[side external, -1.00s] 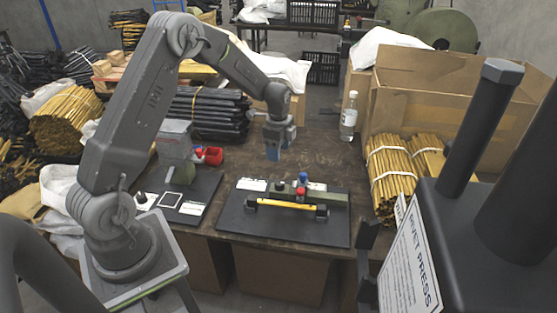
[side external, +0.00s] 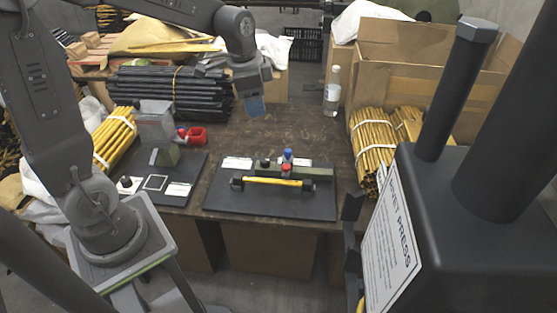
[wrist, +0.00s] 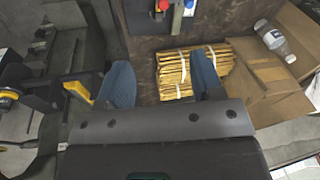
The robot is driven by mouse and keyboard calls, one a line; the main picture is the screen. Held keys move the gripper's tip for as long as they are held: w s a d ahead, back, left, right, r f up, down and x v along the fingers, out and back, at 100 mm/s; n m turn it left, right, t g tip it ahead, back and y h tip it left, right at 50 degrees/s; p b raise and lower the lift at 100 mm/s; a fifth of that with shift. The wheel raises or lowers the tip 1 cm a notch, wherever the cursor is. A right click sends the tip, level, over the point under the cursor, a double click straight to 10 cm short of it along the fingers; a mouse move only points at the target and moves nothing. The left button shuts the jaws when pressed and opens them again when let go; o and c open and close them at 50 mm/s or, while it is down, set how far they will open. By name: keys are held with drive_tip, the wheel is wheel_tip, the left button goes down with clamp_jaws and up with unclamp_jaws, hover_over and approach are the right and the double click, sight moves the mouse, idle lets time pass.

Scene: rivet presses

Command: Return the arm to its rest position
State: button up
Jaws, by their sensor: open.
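My gripper (side external: 254,100) hangs above the back part of the table, behind the black board (side external: 225,203). Its two blue fingers stand apart with nothing between them, as the wrist view (wrist: 162,80) also shows. A red button (side external: 286,168) and a blue button (side external: 287,154) sit behind the bar. My gripper touches none of these.
A rivet press (side external: 425,190) fills the right front. Tied yellow rods (side external: 372,145), an open carton (side external: 425,75) and a bottle (side external: 332,92) stand at the right. Black rods (side external: 170,90) lie back left. A second board with a grey device (side external: 155,122) is at left.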

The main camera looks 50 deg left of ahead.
drive_tip(key=s+d+r+n+t, duration=0.1)
drive_tip(key=s+d+r+n, duration=0.1)
drive_tip(key=s, duration=0.6)
drive_tip(key=s+d+r+n+t, duration=0.2)
drive_tip(key=s+d+r+n, duration=0.1)
drive_tip(key=s, duration=0.6)
drive_tip(key=d+n, duration=0.1)
drive_tip(key=d, duration=0.1)
drive_tip(key=shift+d+n+h, duration=0.3)
drive_tip(key=shift+d+n, duration=0.1)
